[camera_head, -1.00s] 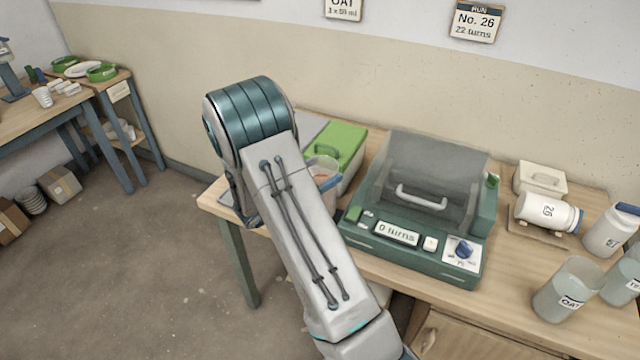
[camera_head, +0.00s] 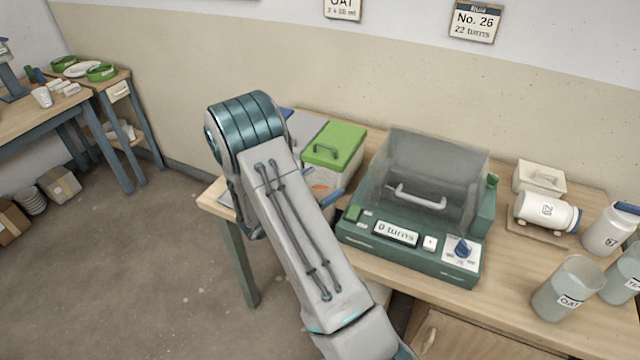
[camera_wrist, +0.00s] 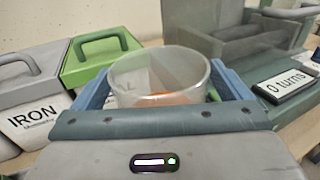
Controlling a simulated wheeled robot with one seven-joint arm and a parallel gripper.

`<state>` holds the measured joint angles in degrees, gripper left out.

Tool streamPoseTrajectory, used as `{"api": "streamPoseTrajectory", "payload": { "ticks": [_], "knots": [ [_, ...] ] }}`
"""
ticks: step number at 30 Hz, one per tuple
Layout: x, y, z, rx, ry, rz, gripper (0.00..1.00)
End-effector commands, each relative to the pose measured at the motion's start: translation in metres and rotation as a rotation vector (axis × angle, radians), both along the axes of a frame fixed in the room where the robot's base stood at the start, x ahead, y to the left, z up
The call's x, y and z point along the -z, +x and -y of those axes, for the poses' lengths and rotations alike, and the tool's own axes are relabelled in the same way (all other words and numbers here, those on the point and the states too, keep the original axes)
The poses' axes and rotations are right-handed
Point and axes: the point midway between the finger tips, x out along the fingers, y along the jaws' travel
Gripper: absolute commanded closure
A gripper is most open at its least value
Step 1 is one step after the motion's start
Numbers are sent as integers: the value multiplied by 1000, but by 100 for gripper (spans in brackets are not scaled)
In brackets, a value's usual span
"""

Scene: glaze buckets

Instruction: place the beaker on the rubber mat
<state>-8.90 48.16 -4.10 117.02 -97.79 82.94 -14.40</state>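The beaker (camera_wrist: 158,76) is a clear, open-topped vessel with orange contents low inside. It stands upright between the blue fingers of my gripper (camera_wrist: 161,88), which close on it from both sides in the wrist view. In the head view the beaker (camera_head: 320,189) is partly hidden behind my arm, in front of the green-lidded bin. I cannot make out the rubber mat in either view; my arm hides part of the table's left end.
A green-lidded bin (camera_head: 335,145) and a grey bin marked IRON (camera_wrist: 35,100) are close behind the beaker. A green machine (camera_head: 415,245) reading 0 turns stands to the right. An OAT beaker (camera_head: 568,290) and white jars, one a lying jar (camera_head: 545,210), are farther right.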

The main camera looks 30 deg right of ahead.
Motion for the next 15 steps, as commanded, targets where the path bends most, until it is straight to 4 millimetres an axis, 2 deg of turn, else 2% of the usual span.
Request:
{"api": "streamPoseTrajectory", "payload": {
  "ticks": [8, 11, 15],
  "knots": [
    [-5, 0, 0, 1, 0, 0, 3],
    [-2, -2, -13, -5, 0, 1, 3],
    [-2, -10, -41, -6, 0, 0, 3]
  ]
}}
